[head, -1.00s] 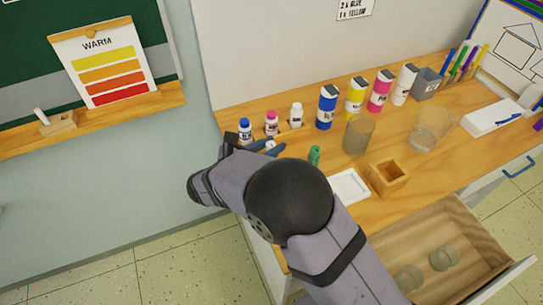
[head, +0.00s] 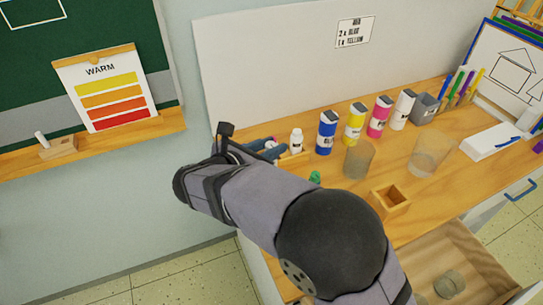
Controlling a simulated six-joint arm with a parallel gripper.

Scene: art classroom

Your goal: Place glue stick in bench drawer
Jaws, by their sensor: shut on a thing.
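My gripper (head: 264,147) is at the left end of the bench, with its blue-grey fingers shut around a small white-ended thing, apparently the glue stick (head: 270,144). Most of the stick is hidden by the fingers and my arm. It looks raised in front of the small bottle rack. The bench drawer (head: 480,262) is pulled open at lower right, well away from the gripper. A round clear jar (head: 449,284) stands in it; my arm hides the drawer's left part.
A white bottle (head: 297,141) stands beside the gripper. Blue (head: 327,132), yellow, pink and white paint bottles line the back. A green-topped item (head: 315,178), two clear cups (head: 358,160) (head: 430,153) and a small wooden box (head: 391,198) stand between gripper and drawer.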

